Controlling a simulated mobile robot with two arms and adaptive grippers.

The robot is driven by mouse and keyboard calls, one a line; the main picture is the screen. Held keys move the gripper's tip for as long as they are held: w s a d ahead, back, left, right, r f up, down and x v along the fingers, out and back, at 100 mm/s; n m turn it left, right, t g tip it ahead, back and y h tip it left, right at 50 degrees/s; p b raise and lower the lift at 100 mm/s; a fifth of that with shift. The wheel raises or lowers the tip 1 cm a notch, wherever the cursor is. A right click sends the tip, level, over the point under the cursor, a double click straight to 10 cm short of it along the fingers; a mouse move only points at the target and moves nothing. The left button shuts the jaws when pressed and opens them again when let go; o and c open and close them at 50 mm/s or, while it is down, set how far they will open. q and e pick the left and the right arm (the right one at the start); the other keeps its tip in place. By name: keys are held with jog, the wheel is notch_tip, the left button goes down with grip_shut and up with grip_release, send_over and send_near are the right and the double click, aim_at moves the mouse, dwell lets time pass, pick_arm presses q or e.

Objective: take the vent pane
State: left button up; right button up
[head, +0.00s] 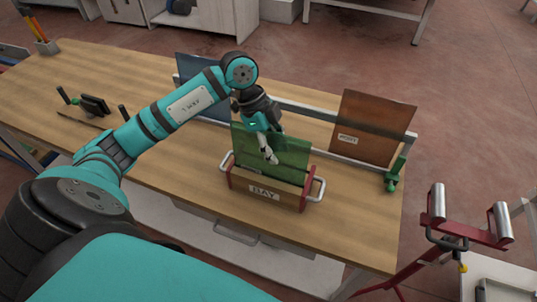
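A green pane (289,152) stands upright in a wooden carrier (236,181) with red ends and metal handles, whose front label reads BAY. A brown pane (370,120) with a small label, too small to read surely, leans on a rail at the right. A blue pane (196,72) stands behind my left arm, mostly hidden by it. I cannot read which pane is the vent pane. My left gripper (268,155) points down at the green pane, its pale fingers overlapping the pane's upper middle. Whether they grip it is unclear. My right gripper is out of view.
A metal rail (310,111) with a green clamp (393,176) runs along the workbench (350,215). A dark small stand (94,105) sits at the left, a pencil cup (47,47) at the far left. A red roller stand (467,231) stands beyond the right edge.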

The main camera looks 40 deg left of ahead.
pick_arm(q)
grip_shut()
dwell(0.6)
